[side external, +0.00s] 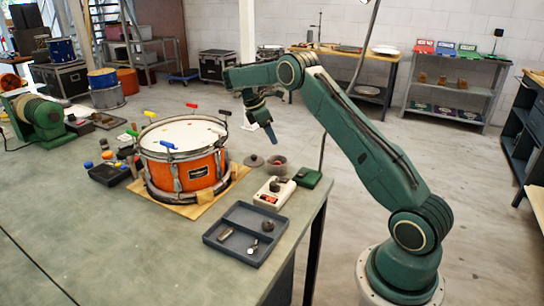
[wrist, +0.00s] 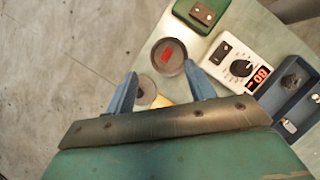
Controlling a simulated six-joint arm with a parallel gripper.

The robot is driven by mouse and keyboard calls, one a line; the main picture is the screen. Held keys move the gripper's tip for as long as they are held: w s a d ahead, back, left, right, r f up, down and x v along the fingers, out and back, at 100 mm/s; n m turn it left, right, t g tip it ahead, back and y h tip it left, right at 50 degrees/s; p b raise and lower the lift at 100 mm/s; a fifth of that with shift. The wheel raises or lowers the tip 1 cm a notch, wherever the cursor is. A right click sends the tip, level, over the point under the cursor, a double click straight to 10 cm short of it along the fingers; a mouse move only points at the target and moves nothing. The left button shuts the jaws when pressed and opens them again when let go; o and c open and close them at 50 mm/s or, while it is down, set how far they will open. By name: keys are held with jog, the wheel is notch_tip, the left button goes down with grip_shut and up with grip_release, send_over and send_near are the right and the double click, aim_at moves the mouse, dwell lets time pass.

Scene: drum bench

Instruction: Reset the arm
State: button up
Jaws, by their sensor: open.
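My gripper (side external: 265,122) hangs in the air at the end of my raised arm, above and to the right of the drum, pointing down. In the wrist view its two blue fingers (wrist: 161,72) are spread apart with nothing held between them. An orange snare drum (side external: 185,168) with a white head stands on a wooden board (side external: 212,202) on the bench. Several keys with coloured handles stand around its rim.
Near the bench's right edge are a dark tray (side external: 228,252) with small metal parts, a white dial box (side external: 272,194), a green box (side external: 307,177) and a round dish (wrist: 168,57) holding something red. The bench front is clear.

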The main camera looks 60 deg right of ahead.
jog(key=shift+r, duration=0.1)
dwell(0.3)
jog(key=s+a+r+m+t, duration=0.2)
jog(key=s+a+r, duration=0.2)
jog(key=a+r, duration=0.45)
jog(key=s+a+r+m+t, duration=0.25)
jog(key=s+a+r, duration=0.25)
jog(key=a+r, duration=0.3)
jog(key=s+a+f+m+t+y, duration=0.1)
jog(key=s+a+m+t, duration=0.1)
jog(key=s+a, duration=0.5)
jog(key=s+a+m+t+y, duration=0.2)
jog(key=s+a, duration=0.5)
jog(key=s, duration=0.6)
jog(key=shift+s+a+f, duration=0.15)
jog(key=shift+a+f, duration=0.1)
jog(key=shift+f, duration=0.15)
